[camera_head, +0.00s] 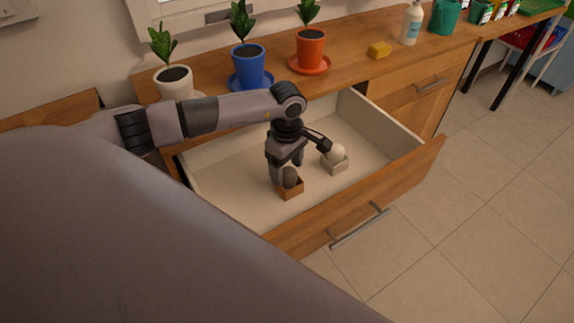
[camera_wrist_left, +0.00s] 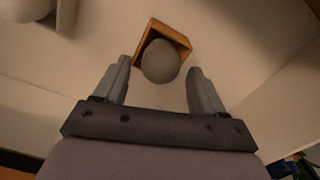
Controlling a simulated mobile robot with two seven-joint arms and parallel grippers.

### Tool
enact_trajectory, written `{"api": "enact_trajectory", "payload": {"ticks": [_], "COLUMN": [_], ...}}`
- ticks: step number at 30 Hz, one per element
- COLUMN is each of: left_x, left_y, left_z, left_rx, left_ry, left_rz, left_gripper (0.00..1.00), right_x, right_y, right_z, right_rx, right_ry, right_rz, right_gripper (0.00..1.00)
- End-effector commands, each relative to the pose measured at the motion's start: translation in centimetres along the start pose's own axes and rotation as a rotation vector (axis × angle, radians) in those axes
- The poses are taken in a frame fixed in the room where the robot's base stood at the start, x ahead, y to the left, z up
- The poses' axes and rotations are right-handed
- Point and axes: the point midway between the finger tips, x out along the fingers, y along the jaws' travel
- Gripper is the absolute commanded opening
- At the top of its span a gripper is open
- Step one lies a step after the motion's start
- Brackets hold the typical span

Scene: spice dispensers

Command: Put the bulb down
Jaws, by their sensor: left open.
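A rounded grey-brown bulb (camera_head: 290,177) sits in a small brown box (camera_head: 290,192) inside the open drawer (camera_head: 222,187). In the left wrist view the bulb (camera_wrist_left: 161,62) shows between the fingertips, with the brown box (camera_wrist_left: 176,33) around its far side. My left gripper (camera_head: 280,174) is low in the drawer, right at this box. In the left wrist view its two fingers (camera_wrist_left: 163,82) are spread apart, with a gap on each side of the bulb. A second, pale bulb (camera_head: 336,155) sits in a pale box (camera_head: 336,165) to the right. My right gripper is out of view.
The drawer's wooden front (camera_head: 365,205) and pale walls surround the gripper. On the counter stand white, blue (camera_head: 247,65) and orange (camera_head: 311,48) plant pots, a yellow sponge (camera_head: 379,50) and a white bottle (camera_head: 411,23). The drawer floor is otherwise largely bare.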

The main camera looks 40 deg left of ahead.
Motion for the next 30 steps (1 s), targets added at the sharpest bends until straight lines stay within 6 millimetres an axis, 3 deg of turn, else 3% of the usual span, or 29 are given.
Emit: {"api": "enact_trajectory", "payload": {"ticks": [2, 12, 18, 23, 30], "left_x": [-0.9, -8.0, -11.2, -12.4, -12.5], "left_y": [0.0, 0.1, 0.1, 0.0, 0.0], "left_z": [0.0, 0.0, 0.0, 0.0, 0.0], "left_rx": [0.000, 0.001, 0.000, 0.001, 0.000], "left_ry": [-0.001, 0.000, 0.000, 0.000, 0.000], "left_rz": [0.000, 0.004, 0.003, 0.001, 0.000], "left_gripper": [0.70, 0.70, 0.70, 0.70, 0.70], "right_x": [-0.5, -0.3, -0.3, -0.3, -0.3], "right_y": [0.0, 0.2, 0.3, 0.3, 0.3], "right_z": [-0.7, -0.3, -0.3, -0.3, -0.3], "right_rx": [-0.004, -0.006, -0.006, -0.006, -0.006], "right_ry": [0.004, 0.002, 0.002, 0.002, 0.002], "right_rz": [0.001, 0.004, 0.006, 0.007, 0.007], "right_gripper": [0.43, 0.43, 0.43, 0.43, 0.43]}}
